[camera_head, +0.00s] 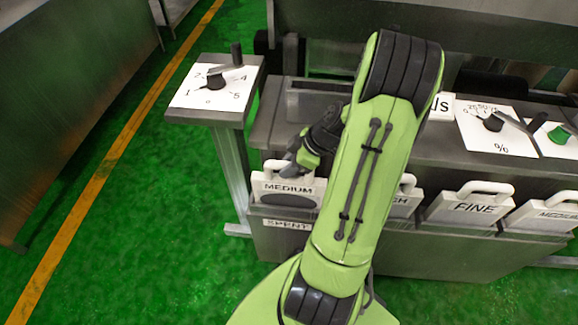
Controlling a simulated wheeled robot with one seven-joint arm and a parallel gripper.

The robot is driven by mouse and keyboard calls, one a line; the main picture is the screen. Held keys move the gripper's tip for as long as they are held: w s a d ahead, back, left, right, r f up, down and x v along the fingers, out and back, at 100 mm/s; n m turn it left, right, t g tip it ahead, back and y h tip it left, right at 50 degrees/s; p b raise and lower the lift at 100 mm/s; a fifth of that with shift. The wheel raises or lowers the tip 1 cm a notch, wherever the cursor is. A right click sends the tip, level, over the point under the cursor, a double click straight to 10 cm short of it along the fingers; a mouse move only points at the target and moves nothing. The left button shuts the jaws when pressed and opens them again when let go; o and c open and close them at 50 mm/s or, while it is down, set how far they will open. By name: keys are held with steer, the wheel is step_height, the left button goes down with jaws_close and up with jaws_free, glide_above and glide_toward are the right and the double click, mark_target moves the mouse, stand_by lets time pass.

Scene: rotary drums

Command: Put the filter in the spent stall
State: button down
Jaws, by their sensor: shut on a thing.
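A white filter plate marked MEDIUM (288,189) stands nearly upright at the left end of the rack, directly above the SPENT label (286,224). My gripper (291,165) is at the filter's top handle and shut on it. My arm hides the right edge of this filter and part of the gripper. A dark patch shows below the lettering. I cannot tell how deep the filter sits in the spent stall.
Filters marked FINE (475,208) and others stand in the rack (400,250) to the right, one partly behind my arm. A dial stand (213,85) rises left of the rack. Green floor to the left is clear.

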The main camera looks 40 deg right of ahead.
steer(key=c, duration=0.8)
jaws_free()
